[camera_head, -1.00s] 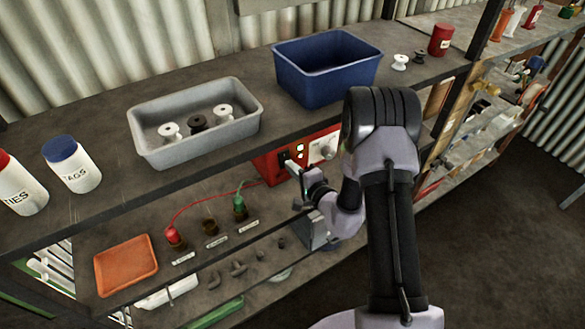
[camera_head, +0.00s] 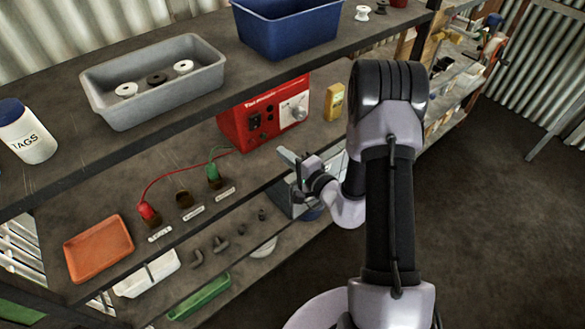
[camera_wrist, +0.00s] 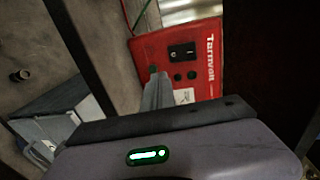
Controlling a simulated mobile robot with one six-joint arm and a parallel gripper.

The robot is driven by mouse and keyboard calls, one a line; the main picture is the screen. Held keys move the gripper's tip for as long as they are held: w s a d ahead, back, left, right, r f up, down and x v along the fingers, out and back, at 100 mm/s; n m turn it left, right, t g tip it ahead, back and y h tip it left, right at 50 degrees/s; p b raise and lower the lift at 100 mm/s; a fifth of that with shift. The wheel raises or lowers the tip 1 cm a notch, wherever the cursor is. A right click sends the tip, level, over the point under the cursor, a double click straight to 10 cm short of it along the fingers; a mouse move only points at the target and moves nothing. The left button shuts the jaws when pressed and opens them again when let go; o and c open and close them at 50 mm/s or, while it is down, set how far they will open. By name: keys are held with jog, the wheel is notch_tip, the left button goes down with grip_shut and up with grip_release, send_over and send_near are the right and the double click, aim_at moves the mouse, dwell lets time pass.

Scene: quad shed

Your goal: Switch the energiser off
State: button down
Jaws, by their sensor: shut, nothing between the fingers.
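Which side of the rocker is pressed in I cannot tell. My gripper (camera_head: 287,157) is shut and empty, in front of and below the energiser, apart from it in the head view. In the wrist view, its fingers (camera_wrist: 157,92) overlap the lower part of the red face, below the switch.
Red and green leads run from the energiser to terminals (camera_head: 149,213) along the shelf's front. A yellow device (camera_head: 334,102) stands right of the energiser. The upper shelf, with a grey tray (camera_head: 205,75) and blue bin (camera_head: 290,30), overhangs. An orange tray (camera_head: 98,248) lies left.

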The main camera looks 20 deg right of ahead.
jog(key=shift+s+d+f, duration=0.1)
jog(key=shift+s+d, duration=0.1)
jog(key=shift+s, duration=0.45)
jog(key=shift+s+d+f, duration=0.1)
jog(key=shift+s+d, duration=0.05)
jog(key=shift+s, duration=0.55)
jog(key=shift+s+d+f, duration=0.1)
jog(key=shift+s+d, duration=0.1)
jog(key=shift+s, duration=0.45)
